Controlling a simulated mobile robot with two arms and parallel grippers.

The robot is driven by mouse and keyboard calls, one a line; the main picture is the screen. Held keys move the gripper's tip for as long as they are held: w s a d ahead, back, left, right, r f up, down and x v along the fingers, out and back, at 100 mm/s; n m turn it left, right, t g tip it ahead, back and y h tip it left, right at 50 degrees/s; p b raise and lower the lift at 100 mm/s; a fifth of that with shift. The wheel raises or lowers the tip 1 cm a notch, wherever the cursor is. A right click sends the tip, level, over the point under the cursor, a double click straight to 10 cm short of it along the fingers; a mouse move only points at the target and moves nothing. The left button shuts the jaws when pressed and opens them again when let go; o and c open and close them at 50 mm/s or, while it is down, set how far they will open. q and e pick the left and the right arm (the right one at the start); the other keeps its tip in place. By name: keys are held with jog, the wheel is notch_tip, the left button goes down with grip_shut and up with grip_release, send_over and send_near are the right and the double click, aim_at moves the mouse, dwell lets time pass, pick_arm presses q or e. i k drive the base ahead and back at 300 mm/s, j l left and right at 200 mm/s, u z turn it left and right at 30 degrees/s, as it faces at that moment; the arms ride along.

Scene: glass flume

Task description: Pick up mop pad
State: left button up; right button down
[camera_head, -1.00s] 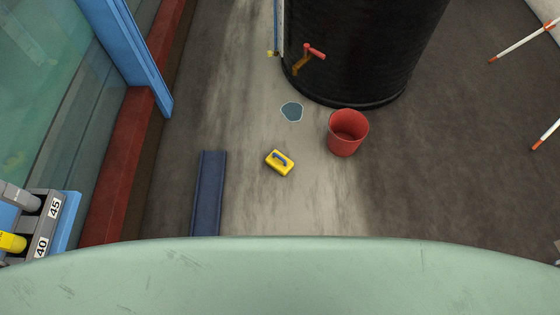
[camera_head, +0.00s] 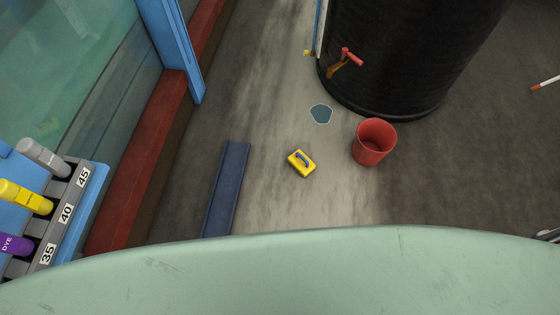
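A small yellow block with a blue handle on top (camera_head: 302,163) lies on the grey floor near the middle of the view; it is the thing most like a mop pad, though I cannot tell for sure. A long, flat dark blue strip (camera_head: 227,187) lies on the floor to its left, its near end hidden by the pale green edge at the bottom. Neither of my grippers can be made out, and nothing is touching the yellow block.
A red bucket (camera_head: 374,142) stands right of the block. A small blue puddle-like patch (camera_head: 321,114) lies beyond it, before a big black tank (camera_head: 400,60) with a red-handled tap (camera_head: 350,57). A rack (camera_head: 70,215) with coloured bottles stands at left. Floor around the block is clear.

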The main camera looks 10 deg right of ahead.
aim_at(303, 164)
jog(key=i+l+u, duration=0.1)
jog(key=l+u, duration=0.6)
jog(key=l, duration=0.15)
jog(key=l+u, duration=0.4)
jog(key=k+l, duration=0.05)
